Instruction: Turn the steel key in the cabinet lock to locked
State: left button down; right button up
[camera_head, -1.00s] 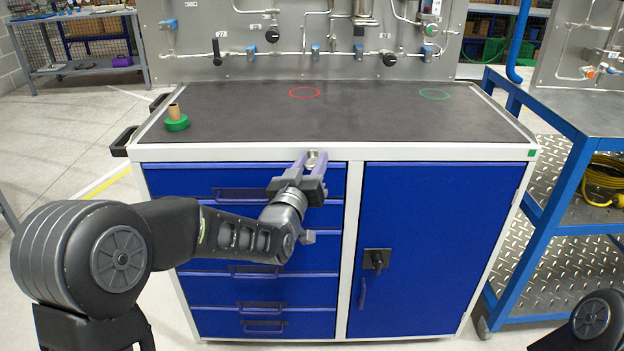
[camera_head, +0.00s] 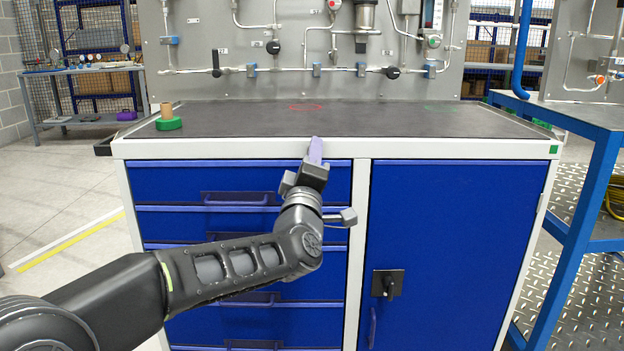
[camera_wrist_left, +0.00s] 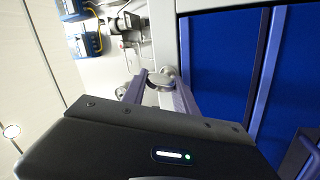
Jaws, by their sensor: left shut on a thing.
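The cabinet (camera_head: 455,240) has blue drawers on its left and a blue door on its right. In the left wrist view the gripper's two fingers are shut on the steel key (camera_wrist_left: 161,78), a round bright metal piece at the rail. The lock's markings and the key's exact angle cannot be read. My right gripper is out of view.
A green ring-shaped base with a brown roll (camera_head: 168,117) stands at the worktop's left. Red and green circles mark the worktop (camera_head: 370,122). A piped gauge panel (camera_head: 240,40) stands behind. The door has a black latch (camera_head: 387,284). A blue-framed cart (camera_head: 575,190) stands at right.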

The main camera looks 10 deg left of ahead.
pick_arm(q)
jog(key=n+b, duration=0.1)
jog(key=n+y+b, duration=0.1)
jog(key=n, duration=0.2)
jog(key=shift+f+y+b, duration=0.25)
jog(key=shift+y+b, duration=0.15)
jog(key=shift+r+n+b, duration=0.1)
jog(key=shift+n+b, duration=0.25)
jog(key=shift+n, duration=0.35)
jog(key=shift+y, duration=0.4)
jog(key=c, duration=1)
grip_release()
jog(key=shift+o, duration=0.2)
jog(key=p+v, duration=0.1)
jog(key=v, duration=0.6)
jog(key=shift+s, duration=0.4)
